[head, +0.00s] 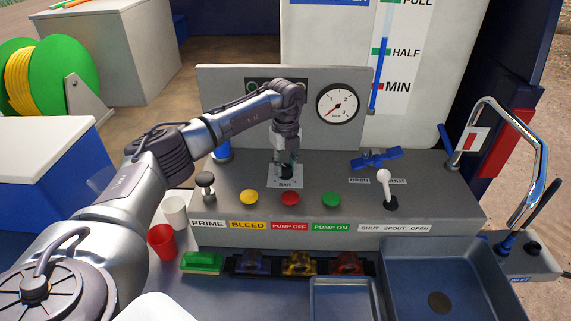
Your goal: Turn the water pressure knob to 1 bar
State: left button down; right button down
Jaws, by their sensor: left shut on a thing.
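The black pressure knob (286,176) stands on a white plate marked BAR (285,184) in the middle of the grey control panel. My left gripper (286,166) reaches down over the knob from above and is shut on it. The fingers hide much of the knob, so its pointing direction cannot be read. The round white pressure gauge (338,104) with numbers 1, 2 and 3 is on the upright panel behind, to the right of my left arm. Its red needle is too small to read surely. My right gripper is out of view.
A yellow button (249,197), red button (290,198) and green button (331,199) line the panel front. A white-topped lever (384,179) and blue valve handle (376,158) are at right. Red cup (161,241), grey basin (470,270) and curved metal pipe (520,150) stand around.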

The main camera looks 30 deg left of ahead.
aim_at(285, 167)
pick_arm(q)
jog(key=shift+w+r, duration=0.1)
jog(key=shift+r, duration=0.05)
jog(key=c, duration=0.8)
grip_release()
notch_tip(285, 167, up, 12)
jog(key=shift+f, duration=0.1)
jog(key=shift+f, duration=0.1)
